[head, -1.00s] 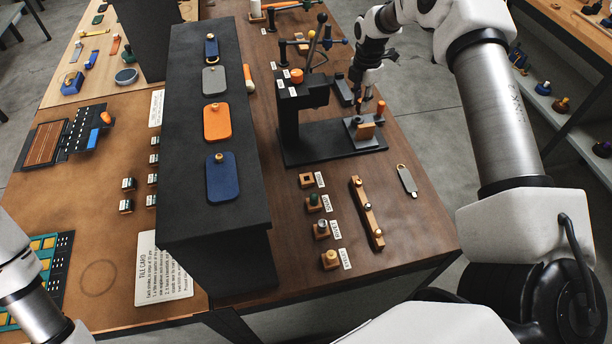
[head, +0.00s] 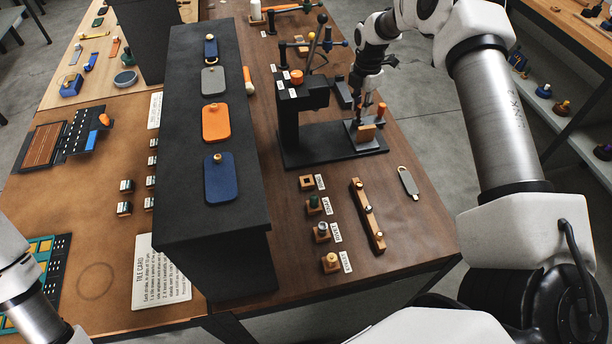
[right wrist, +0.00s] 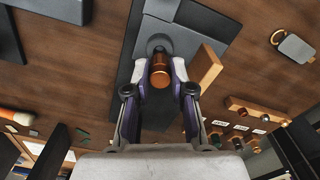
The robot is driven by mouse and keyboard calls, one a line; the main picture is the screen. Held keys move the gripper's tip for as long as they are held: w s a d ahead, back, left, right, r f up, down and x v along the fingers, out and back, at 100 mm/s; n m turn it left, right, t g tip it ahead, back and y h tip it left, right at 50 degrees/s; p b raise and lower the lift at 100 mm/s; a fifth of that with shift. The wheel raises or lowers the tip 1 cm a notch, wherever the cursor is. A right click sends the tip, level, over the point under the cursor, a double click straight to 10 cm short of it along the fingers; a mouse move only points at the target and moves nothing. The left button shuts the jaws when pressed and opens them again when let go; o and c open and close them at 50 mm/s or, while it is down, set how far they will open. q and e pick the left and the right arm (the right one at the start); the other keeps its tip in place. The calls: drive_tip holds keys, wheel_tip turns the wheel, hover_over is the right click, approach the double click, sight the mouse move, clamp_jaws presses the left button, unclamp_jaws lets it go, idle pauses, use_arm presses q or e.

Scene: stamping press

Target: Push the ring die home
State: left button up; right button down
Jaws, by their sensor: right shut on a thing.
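A grey die block (head: 352,139) with a wooden plate (head: 366,134) sits at the plate's right end. My right gripper (head: 358,119) points down over this block. In the right wrist view its fingers (right wrist: 161,70) are shut on a copper-coloured cylinder (right wrist: 160,78), seemingly the ring die, standing at a round grey seat. How deep it sits is hidden. My left gripper is out of view; only its arm shows.
Labelled wooden holders (head: 331,262) and a wooden rail (head: 366,212) stand in front of the press. A tall black stand (head: 247,190) is to the left. A grey tag (head: 408,182) lies at right.

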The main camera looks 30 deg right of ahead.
drive_tip(key=shift+f, duration=0.1)
drive_tip(key=shift+f+b, duration=0.8)
drive_tip(key=shift+f, duration=0.25)
drive_tip(key=shift+f, duration=0.1)
drive_tip(key=c, duration=0.9)
unclamp_jaws()
wheel_tip(320, 180, up, 12)
